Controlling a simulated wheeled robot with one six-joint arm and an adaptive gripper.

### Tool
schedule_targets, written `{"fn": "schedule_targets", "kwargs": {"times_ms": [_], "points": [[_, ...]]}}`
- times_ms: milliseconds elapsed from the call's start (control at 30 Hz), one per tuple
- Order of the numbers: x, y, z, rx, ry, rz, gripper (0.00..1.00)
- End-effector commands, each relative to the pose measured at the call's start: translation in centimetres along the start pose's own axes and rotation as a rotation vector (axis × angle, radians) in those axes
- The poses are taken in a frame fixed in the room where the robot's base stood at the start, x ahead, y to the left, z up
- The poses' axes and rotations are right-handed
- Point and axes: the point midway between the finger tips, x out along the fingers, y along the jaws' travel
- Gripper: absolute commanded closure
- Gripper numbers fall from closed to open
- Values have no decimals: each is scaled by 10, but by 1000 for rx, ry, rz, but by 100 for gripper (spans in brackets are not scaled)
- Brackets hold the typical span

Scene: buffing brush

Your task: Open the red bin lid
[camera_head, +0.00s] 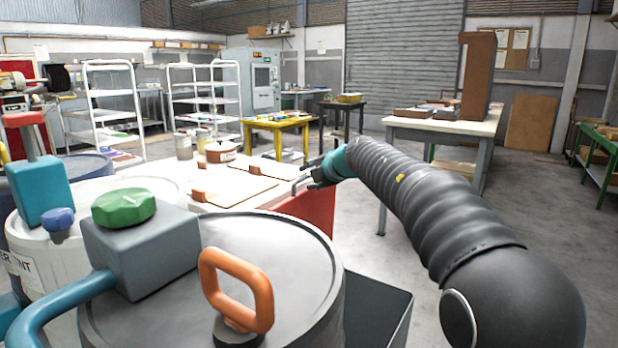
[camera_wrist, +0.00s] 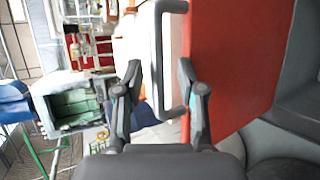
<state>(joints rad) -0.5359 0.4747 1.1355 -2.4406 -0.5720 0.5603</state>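The red bin (camera_head: 309,207) stands beyond the grey drum, at the right end of the light worktop; its red face also fills the right of the wrist view (camera_wrist: 235,65). My gripper (camera_wrist: 158,68) is open, with one finger on each side of the handle's long bar. Gaps show between the fingers and the bar. In the head view my gripper (camera_head: 314,179) is at the bin's top edge, partly hidden by its own wrist. The lid's seam cannot be made out.
A grey drum (camera_head: 300,240) with an orange handle (camera_head: 262,290) and a green-knobbed box (camera_head: 140,250) fill the near left. Open floor lies to the right, before a grey table (camera_head: 440,126).

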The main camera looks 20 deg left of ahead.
Motion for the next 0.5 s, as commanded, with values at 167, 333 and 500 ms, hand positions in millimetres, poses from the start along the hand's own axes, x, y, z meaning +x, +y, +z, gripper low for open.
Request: {"fn": "schedule_targets", "kwargs": {"times_ms": [167, 333, 500], "points": [[-36, 1, 2, 0, -5, 3, 61], [-68, 1, 2, 1, -5, 3, 61], [-91, 1, 2, -1, -5, 3, 61]]}}
